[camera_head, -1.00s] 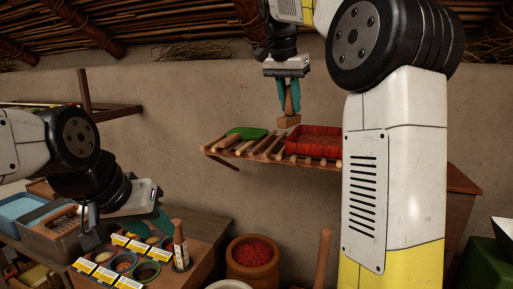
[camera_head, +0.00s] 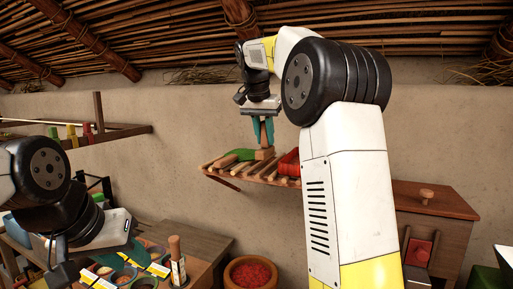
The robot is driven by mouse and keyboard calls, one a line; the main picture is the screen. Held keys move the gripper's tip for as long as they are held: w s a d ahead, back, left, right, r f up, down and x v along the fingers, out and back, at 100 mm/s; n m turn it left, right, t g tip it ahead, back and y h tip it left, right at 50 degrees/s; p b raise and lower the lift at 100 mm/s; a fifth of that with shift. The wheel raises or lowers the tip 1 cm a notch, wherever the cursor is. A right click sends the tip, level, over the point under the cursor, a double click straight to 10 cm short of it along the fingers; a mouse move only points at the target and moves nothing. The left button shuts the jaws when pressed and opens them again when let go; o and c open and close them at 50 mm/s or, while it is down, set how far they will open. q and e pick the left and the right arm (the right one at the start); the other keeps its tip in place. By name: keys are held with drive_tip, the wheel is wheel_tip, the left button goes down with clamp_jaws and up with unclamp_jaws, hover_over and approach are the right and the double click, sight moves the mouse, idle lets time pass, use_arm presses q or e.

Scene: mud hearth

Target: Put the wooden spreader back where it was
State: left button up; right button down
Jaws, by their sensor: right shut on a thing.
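My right gripper (camera_head: 264,134) has teal fingers and points down over the slatted wall shelf (camera_head: 213,166). It is shut on the wooden spreader (camera_head: 264,154), whose handle is between the fingers and whose block faces down. The block is at the slats, between a green item (camera_head: 238,155) and a red tray (camera_head: 289,163). I cannot tell whether it touches the slats. My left gripper (camera_head: 132,250) is low at the left, above the counter; whether its fingers are open is unclear.
Small bowls and yellow-white labels lie on the counter (camera_head: 205,243) under my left gripper, with a wooden-handled bottle (camera_head: 177,262) beside them. A pot of red stuff (camera_head: 248,272) stands below the shelf. A wooden cabinet (camera_head: 440,201) is at the right. My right arm hides part of the shelf.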

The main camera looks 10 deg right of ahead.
sight(267, 146)
drive_tip(key=shift+w+d+f, duration=0.1)
drive_tip(key=shift+w+d, duration=0.2)
drive_tip(key=shift+w, duration=0.25)
drive_tip(key=shift+w+d, duration=0.3)
drive_tip(key=shift+w, duration=0.25)
drive_tip(key=shift+w+f, duration=0.1)
drive_tip(key=shift+f, duration=1.65)
drive_tip(key=shift+f, duration=0.1)
drive_tip(key=c, duration=1.3)
unclamp_jaws()
drive_tip(key=shift+o, duration=0.2)
